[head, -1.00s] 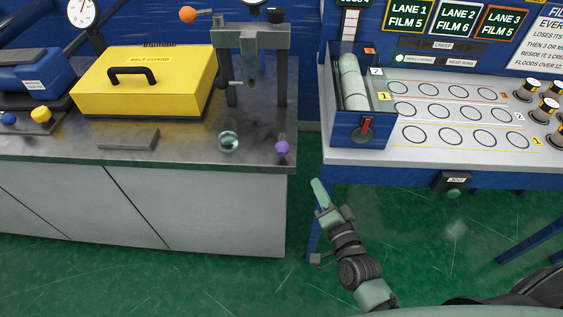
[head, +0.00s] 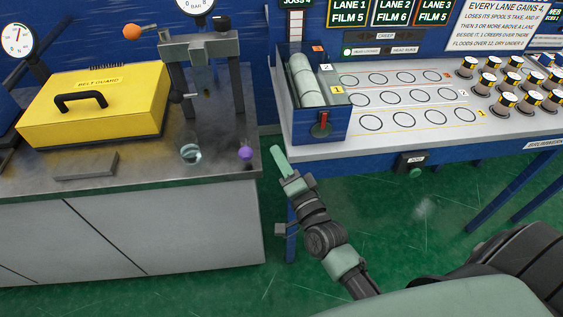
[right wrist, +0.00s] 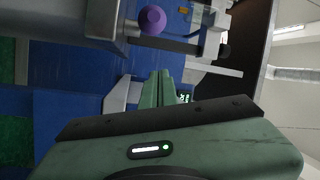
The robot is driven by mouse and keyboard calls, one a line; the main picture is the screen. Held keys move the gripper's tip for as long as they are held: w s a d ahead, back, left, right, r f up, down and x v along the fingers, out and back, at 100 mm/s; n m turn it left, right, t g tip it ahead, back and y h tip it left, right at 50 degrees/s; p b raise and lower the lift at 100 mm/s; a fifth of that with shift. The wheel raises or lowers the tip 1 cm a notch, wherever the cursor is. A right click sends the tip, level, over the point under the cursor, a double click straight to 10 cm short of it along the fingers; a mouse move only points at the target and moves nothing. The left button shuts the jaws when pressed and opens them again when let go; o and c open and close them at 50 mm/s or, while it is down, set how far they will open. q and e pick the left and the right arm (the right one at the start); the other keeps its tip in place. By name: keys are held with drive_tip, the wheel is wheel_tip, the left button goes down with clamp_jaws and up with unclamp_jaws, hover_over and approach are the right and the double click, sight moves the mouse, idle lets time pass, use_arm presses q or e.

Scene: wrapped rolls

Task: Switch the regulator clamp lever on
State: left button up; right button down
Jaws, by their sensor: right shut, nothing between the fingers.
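A grey clamp-like frame (head: 200,48) stands on the steel bench, with a round BAR gauge (head: 195,5) above it. An orange ball knob (head: 131,32) on a short dark rod sticks out to its left. A purple ball knob (head: 246,153) is at the bench's front right corner; it also shows in the right wrist view (right wrist: 152,20). No label shows which knob belongs to the regulator clamp lever. My right gripper (head: 277,157) is shut and empty, just right of the purple knob in the head view; its fingers (right wrist: 158,88) point toward the bench side. My left gripper is out of view.
A blue bin (head: 318,127) with rolls and a red lever stands on the right table. A gap separates bench and table.

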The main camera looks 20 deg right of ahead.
sight(245, 148)
drive_tip(key=w+a, duration=0.1)
drive_tip(key=w+a+p, duration=0.1)
drive_tip(key=w+a, duration=0.1)
drive_tip(key=w, duration=0.1)
drive_tip(key=shift+a+f+p, duration=0.25)
drive_tip(key=shift+f+p, duration=0.05)
drive_tip(key=shift+f, duration=0.05)
drive_tip(key=shift+a+f, duration=0.1)
